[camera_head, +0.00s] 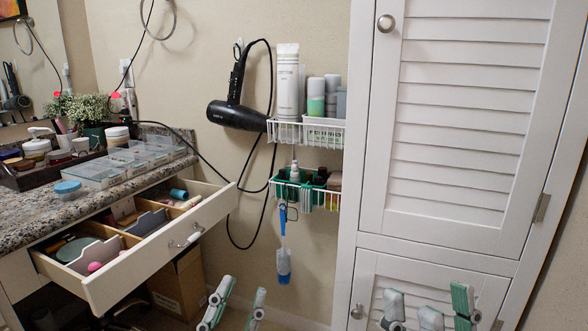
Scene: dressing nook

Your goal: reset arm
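My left gripper (239,296) shows at the bottom edge, left of centre, with its green-and-grey fingers apart and nothing between them. It is in front of the wall and floor, to the right of the open drawer (150,266). My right gripper (428,303) shows at the bottom edge, right of centre, in front of the lower cabinet door (400,275). Its fingers are spread and I see nothing held. The rest of both arms is out of the frame.
The open drawer, holding several items, juts from the granite counter (30,208) at left. Wire wall baskets (306,134) hold bottles; a blue brush (284,262) hangs below. A hair dryer (236,114) hangs with its cord loose. A cardboard box (180,285) stands under the drawer.

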